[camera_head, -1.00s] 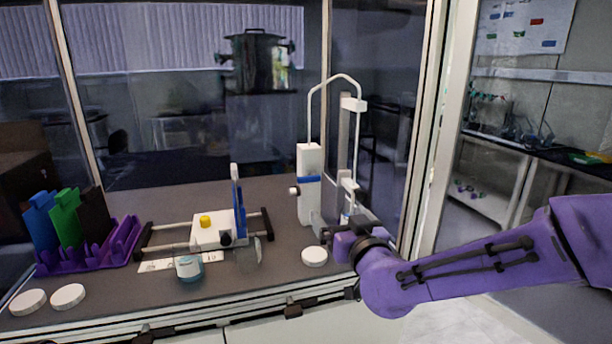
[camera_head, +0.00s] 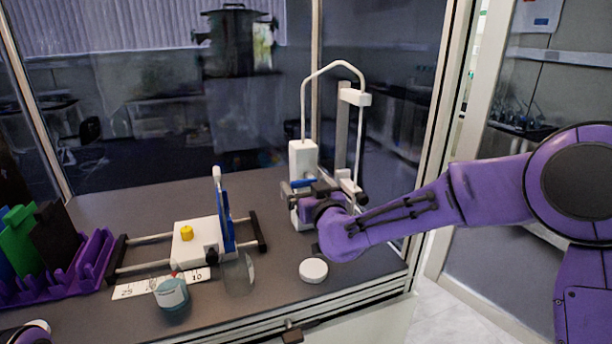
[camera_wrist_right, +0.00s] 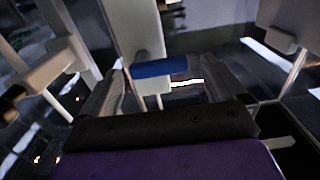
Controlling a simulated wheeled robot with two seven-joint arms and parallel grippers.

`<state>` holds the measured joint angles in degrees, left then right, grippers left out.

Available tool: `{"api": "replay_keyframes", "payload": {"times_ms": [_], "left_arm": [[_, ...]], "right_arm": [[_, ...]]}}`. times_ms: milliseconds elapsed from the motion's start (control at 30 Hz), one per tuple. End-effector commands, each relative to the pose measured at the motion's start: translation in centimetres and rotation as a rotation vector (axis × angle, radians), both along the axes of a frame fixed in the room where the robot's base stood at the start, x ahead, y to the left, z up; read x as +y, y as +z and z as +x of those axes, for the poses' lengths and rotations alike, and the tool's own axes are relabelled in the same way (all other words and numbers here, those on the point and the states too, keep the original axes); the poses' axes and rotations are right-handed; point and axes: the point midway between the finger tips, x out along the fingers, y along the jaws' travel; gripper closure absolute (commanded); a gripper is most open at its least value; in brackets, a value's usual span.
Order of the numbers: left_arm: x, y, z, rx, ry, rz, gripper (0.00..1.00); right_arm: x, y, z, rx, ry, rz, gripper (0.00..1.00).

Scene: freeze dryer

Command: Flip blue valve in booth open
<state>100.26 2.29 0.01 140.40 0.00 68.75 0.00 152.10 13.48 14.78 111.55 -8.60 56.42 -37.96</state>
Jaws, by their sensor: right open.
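The blue valve (camera_head: 303,182) is a short, roughly horizontal blue handle on the white upright body of the apparatus (camera_head: 302,158) in the booth. In the right wrist view the blue valve (camera_wrist_right: 160,67) lies just beyond and between the fingertips. My right gripper (camera_wrist_right: 165,88) is open, with one finger on each side of the valve's line; I cannot tell whether either touches it. In the head view my right gripper (camera_head: 304,189) is right at the valve, partly hiding the lower white body. My left gripper cannot be made out.
A bent white tube (camera_head: 334,66) and a stand (camera_head: 345,125) rise behind my right gripper. A white disc (camera_head: 313,270) lies in front. A teal-and-white jar (camera_head: 172,294), a white device with a yellow knob (camera_head: 186,233) and a purple rack (camera_head: 62,280) stand left.

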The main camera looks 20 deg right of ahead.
Motion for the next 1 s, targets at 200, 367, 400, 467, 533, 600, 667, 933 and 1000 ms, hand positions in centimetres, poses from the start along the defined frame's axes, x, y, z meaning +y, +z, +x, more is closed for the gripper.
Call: {"api": "replay_keyframes", "payload": {"times_ms": [200, 367, 400, 467, 533, 600, 667, 933, 1000], "left_arm": [[0.0, 1.0, 0.0, -0.001, 0.000, 0.001, 0.08], [0.0, 1.0, 0.0, 0.000, 0.000, 0.000, 0.08], [0.0, 1.0, 0.0, 0.000, 0.000, 0.000, 0.08], [0.0, 1.0, 0.0, 0.000, 0.000, 0.000, 0.08], [0.0, 1.0, 0.0, 0.000, 0.000, 0.000, 0.08], [0.0, 1.0, 0.0, -0.001, 0.000, 0.001, 0.08], [0.0, 1.0, 0.0, -0.001, 0.000, 0.001, 0.08], [0.0, 0.9, 0.0, -0.001, 0.000, 0.001, 0.08], [0.0, 0.8, 0.0, -0.001, 0.000, 0.001, 0.08]], "right_arm": [[-0.1, 0.1, 2.4, 0.001, -0.002, -0.001, 0.03], [-0.1, 0.0, 2.6, 0.000, -0.003, 0.000, 0.03], [-0.1, 0.0, 2.6, 0.000, -0.003, 0.000, 0.03], [-0.1, 0.0, 2.6, 0.000, -0.003, 0.000, 0.03], [-0.2, 0.0, 2.6, 0.000, -0.003, 0.000, 0.26], [-0.2, 0.0, 2.6, 0.001, -0.004, 0.000, 0.49], [-0.2, 0.0, 2.6, 0.000, -0.004, 0.000, 0.56], [-0.4, 0.0, 2.6, 0.000, -0.006, 0.023, 0.56], [-0.3, 0.1, 2.6, 0.001, -0.006, 0.045, 0.56]]}}
